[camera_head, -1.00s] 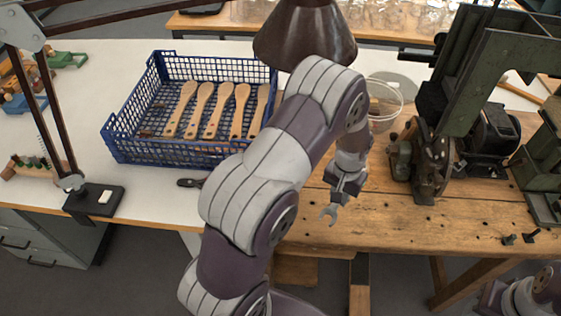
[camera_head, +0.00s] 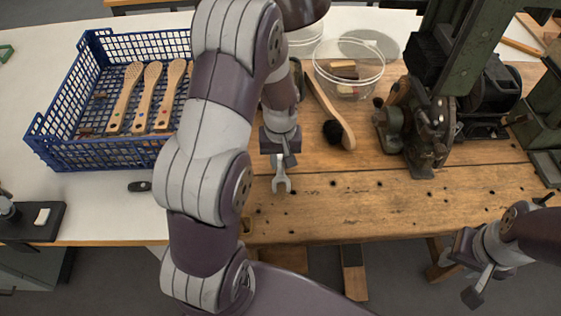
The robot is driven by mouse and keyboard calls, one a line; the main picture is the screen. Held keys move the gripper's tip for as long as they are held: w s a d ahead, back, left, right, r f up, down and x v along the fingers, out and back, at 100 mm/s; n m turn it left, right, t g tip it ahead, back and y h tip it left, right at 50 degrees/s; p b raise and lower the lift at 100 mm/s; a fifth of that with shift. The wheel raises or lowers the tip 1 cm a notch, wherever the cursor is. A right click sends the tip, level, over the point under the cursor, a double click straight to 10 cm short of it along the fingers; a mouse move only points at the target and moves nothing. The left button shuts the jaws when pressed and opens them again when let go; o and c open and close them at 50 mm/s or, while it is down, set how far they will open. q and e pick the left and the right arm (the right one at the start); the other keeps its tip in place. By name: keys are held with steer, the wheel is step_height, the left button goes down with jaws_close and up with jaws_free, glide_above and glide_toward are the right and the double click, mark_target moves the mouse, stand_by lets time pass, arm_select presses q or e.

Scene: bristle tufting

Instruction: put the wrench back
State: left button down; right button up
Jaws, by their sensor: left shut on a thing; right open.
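The wrench (camera_head: 281,181) is grey metal with an open-ended jaw that points down toward the front of the wooden bench (camera_head: 340,215). My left gripper (camera_head: 279,156) is shut on its upper part and holds it over the bench. The wrench's other end is hidden by the gripper, and I cannot tell how high it hangs. My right gripper (camera_head: 471,281) is open and empty at the lower right, in front of the bench edge.
A blue crate (camera_head: 100,155) with several wooden brush handles stands on the white table at left. A clear bowl (camera_head: 349,75), a brush (camera_head: 340,128) and a green machine (camera_head: 425,120) stand on the bench. The bench's front strip is mostly clear.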

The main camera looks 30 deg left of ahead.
arm_select(q)
steer(key=shift+f, duration=0.7)
steer(key=shift+f, duration=0.1)
steer(key=c, duration=1)
jaws_free()
step_height(320, 180, up, 8)
steer(key=shift+s+d+f+p, duration=0.15)
steer(key=shift+f+p, duration=0.1)
steer(key=shift+p, duration=0.15)
steer(key=s+d+r+m, duration=0.1)
steer(key=s+d+m, duration=0.1)
steer(key=s, duration=0.1)
steer(key=s+d+r+m+t, duration=0.1)
steer(key=s+d+m, duration=0.1)
steer(key=s, duration=0.1)
steer(key=s+d+r+m, duration=0.1)
steer(key=s+d+m, duration=0.1)
steer(key=s, duration=0.1)
steer(key=shift+s+d+r, duration=0.2)
steer(key=shift+s, duration=0.1)
